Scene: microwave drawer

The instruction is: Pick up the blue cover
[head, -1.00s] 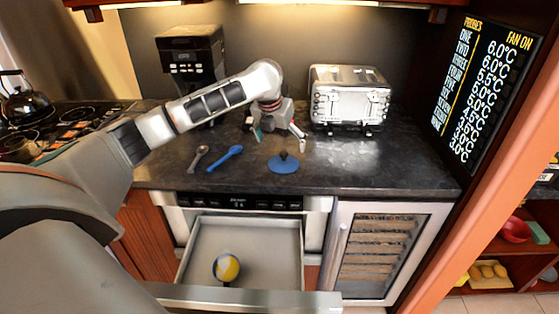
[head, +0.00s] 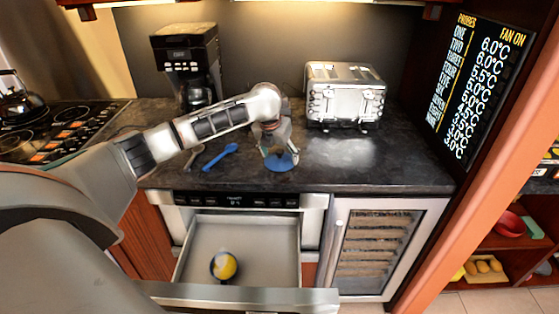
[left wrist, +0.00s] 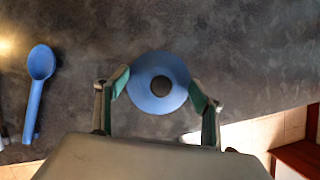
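The blue cover (head: 282,163) is a round disc with a dark knob, lying on the dark countertop (head: 390,165) near its front edge. In the left wrist view the cover (left wrist: 158,83) lies between the fingertips, its dark knob in the middle. My left gripper (head: 279,150) is over the cover, pointing down. In the left wrist view its fingers (left wrist: 160,95) are spread apart, one at each side of the disc, and the knob is not gripped. I cannot tell whether the fingertips touch the rim. My right gripper does not show.
A blue spoon (head: 221,157) and a grey spoon (head: 191,158) lie left of the cover. A toaster (head: 345,97) and a coffee maker (head: 186,65) stand behind. Below, a drawer (head: 245,240) is open with a yellow-and-white ball (head: 224,265) in a dark bowl.

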